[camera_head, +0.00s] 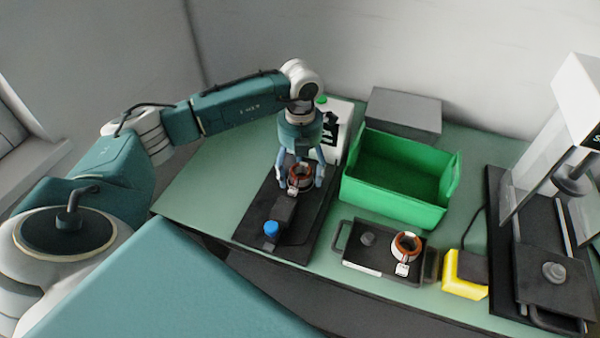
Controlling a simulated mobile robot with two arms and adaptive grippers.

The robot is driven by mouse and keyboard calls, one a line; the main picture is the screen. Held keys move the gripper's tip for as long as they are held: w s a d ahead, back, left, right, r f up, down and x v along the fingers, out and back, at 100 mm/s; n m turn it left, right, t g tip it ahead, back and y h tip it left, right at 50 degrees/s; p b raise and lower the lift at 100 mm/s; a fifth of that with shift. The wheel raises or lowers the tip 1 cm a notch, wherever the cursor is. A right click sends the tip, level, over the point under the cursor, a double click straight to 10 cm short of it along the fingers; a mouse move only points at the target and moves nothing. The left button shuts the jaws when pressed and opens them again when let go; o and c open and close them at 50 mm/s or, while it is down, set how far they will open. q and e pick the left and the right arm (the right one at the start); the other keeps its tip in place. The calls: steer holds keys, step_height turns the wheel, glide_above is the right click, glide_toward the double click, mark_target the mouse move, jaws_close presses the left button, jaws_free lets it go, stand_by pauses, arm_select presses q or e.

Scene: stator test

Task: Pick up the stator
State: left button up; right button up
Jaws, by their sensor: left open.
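A stator (301,176), a ring with orange-brown windings and a white tag, sits on a black fixture (262,206) in the middle of the table. My left gripper (301,183) points down over this stator, its blue-grey fingers open on either side of it. Whether the fingers touch it I cannot tell. A second stator (406,246), also orange and white with a white tag, sits on a dark tray (383,263) to the right. My right gripper is not in view.
A green bin (395,205) stands right of the gripper, with a grey box (404,112) behind it. A white container (338,125) stands close behind the gripper. A blue knob (271,228) is on the fixture. A yellow block (464,283) and a test stand (540,255) are at right.

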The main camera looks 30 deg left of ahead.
arm_select(q)
steer(key=shift+f, duration=0.35)
steer(key=c, duration=1.5)
steer(key=shift+w, duration=0.1)
steer(key=shift+c, duration=0.3)
steer(key=shift+r, duration=0.2)
